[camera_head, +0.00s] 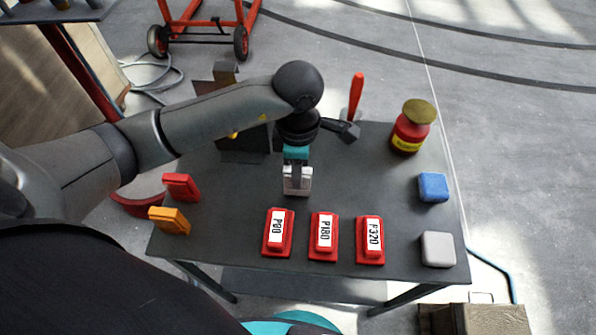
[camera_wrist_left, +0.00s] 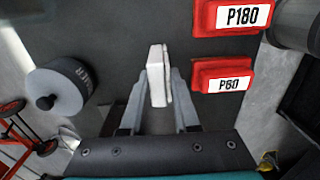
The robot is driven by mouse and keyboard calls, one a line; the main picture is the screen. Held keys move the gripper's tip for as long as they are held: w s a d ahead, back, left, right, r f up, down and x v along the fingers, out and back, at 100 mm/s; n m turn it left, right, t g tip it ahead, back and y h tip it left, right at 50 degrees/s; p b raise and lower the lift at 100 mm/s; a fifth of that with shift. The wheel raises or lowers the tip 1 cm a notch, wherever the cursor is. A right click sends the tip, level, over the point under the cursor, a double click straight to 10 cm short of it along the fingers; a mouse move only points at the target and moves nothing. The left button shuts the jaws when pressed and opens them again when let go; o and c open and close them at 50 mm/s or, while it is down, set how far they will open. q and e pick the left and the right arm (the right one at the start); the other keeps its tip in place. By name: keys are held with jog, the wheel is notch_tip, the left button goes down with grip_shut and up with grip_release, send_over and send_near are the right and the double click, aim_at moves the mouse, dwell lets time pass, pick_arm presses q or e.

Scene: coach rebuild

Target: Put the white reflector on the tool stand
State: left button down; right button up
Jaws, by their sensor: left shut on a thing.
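My left gripper (camera_head: 297,188) is over the middle of the dark grey table (camera_head: 345,180), fingers pointing down. It is shut on the white reflector, a thin pale block (camera_wrist_left: 157,75) upright between the fingers in the left wrist view. In the head view the fingers mostly hide it. A dark angular stand (camera_head: 240,150) is at the table's back left, partly hidden by my left arm; I cannot tell whether it is the tool stand. A red reflector (camera_head: 182,187) and an orange reflector (camera_head: 169,220) lie at the left edge. My right gripper is not in view.
Red blocks labelled P80 (camera_head: 278,233), P180 (camera_head: 323,236) and P320 (camera_head: 370,240) line the front. A blue block (camera_head: 433,187), grey block (camera_head: 438,249) and red jar (camera_head: 410,132) are at right. A grey can (camera_wrist_left: 65,88) shows in the wrist view.

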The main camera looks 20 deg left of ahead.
pick_arm(q)
jog(key=shift+f, duration=0.3)
jog(key=c, duration=1.1)
grip_release()
jog(key=shift+f, duration=0.1)
jog(key=o, duration=0.4)
jog(key=shift+o, duration=0.2)
jog(key=shift+r, duration=0.2)
notch_tip(320, 180, up, 12)
jog(key=p, duration=0.1)
jog(key=shift+p, duration=0.4)
